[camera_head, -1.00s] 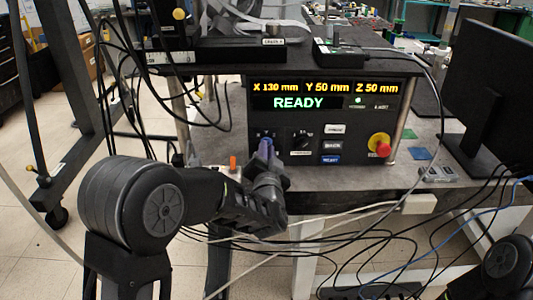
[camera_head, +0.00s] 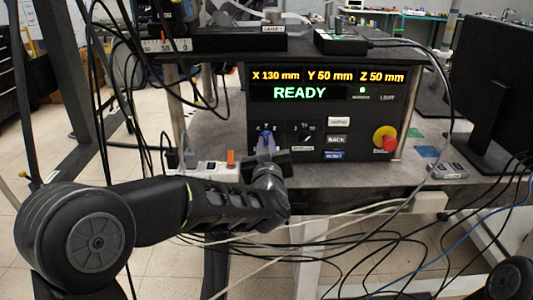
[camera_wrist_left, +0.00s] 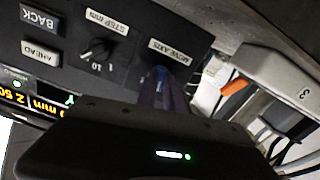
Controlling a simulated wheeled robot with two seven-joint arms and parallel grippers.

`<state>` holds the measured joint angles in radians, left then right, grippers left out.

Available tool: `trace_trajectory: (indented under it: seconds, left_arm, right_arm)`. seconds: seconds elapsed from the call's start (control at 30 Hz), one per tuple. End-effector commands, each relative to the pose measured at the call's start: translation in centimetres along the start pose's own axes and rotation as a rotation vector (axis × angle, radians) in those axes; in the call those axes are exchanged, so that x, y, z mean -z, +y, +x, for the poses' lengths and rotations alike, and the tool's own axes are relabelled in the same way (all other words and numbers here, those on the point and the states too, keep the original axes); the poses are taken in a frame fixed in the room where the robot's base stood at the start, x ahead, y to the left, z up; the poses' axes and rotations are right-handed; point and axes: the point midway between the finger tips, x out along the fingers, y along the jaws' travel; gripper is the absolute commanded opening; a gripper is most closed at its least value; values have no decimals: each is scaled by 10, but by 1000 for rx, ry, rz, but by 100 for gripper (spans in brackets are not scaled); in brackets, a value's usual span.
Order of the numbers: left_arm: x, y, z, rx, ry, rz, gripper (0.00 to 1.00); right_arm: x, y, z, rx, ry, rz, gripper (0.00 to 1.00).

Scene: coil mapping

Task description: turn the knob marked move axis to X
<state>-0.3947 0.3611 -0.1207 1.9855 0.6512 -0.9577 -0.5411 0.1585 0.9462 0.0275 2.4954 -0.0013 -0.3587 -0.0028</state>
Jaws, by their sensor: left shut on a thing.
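The black control console (camera_head: 300,115) reads READY, with X 130, Y 50 and Z 50 mm above. My left gripper (camera_head: 266,142) is at the lower left of its front, its bluish-purple fingers shut on the move axis knob. The fingers cover the knob, so its pointer and setting cannot be read. Small axis letters show just above the fingers. In the left wrist view the fingers (camera_wrist_left: 163,90) reach the panel beside the MOVE AXIS label (camera_wrist_left: 171,52), seen upside down. My right gripper is out of view.
The step knob (camera_head: 305,138) is just right of my fingers; AHEAD and BACK buttons (camera_head: 336,139) are farther right. A red emergency stop (camera_head: 385,138) is at the right. A power strip with an orange switch (camera_head: 231,157) is close on the left. Cables (camera_head: 330,240) hang below the table.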

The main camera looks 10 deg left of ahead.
Motion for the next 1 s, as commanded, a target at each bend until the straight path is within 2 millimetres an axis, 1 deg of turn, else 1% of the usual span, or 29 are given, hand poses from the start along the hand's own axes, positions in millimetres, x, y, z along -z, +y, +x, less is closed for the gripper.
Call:
trace_trajectory:
  seconds: [0.03,0.1,0.5,0.7,1.0]
  left_arm:
    - [-4,-1,0,0,2,-46,0]
    - [-4,-1,0,0,2,-111,0]
    - [-3,-1,0,-1,1,-449,0]
    - [-1,0,0,0,1,-545,0]
    - [0,0,0,1,0,-592,0]
  right_arm:
    - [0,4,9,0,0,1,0]
    - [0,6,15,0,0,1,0]
    - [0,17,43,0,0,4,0]
    - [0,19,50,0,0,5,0]
    - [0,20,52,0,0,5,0]
